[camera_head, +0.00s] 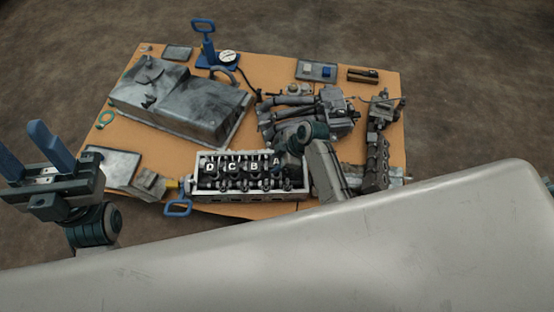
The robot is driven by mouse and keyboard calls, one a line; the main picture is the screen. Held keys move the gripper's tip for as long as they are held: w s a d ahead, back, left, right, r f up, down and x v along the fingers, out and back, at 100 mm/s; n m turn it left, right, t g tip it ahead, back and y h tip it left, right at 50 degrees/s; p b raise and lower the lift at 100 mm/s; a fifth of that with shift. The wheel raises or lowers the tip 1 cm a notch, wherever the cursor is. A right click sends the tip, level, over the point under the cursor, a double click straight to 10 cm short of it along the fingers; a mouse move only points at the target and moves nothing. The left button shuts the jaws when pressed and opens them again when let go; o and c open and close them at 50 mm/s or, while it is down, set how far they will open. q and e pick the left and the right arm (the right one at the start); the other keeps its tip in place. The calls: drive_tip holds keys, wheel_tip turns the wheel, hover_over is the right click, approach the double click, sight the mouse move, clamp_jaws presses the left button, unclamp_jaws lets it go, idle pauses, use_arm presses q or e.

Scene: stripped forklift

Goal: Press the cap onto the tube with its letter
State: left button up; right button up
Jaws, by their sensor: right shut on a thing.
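A pale metal engine head (252,199) lies along the front of the work board. Dark parts marked with white letters D (209,166), C (232,166), B (254,166) and A (277,161) stand in a row in it. I cannot tell caps from tubes at this size. My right gripper (284,152) is at the right end of the row, beside the A, pointing down. It is shut on what is likely a cap, mostly hidden by the gripper and wrist. My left gripper (18,132) is open and empty, with blue fingers apart, left of the board.
A large grey metal cover (180,100) fills the back left of the orange board (275,70). A blue-handled tool (204,40) stands behind it. Metal engine parts (315,105) crowd the right. A blue handle (178,208) lies at the front edge.

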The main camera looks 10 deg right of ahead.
drive_tip(key=shift+f, duration=0.15)
idle(0.5)
drive_tip(key=shift+f+b, duration=0.3)
drive_tip(key=shift+f, duration=0.5)
drive_tip(key=shift+p, duration=0.4)
drive_tip(key=shift+f+p, duration=0.7)
drive_tip(key=shift+p, duration=0.25)
idle(3.1)
drive_tip(key=o, duration=1.1)
drive_tip(key=shift+c, duration=0.2)
drive_tip(key=shift+r, duration=0.1)
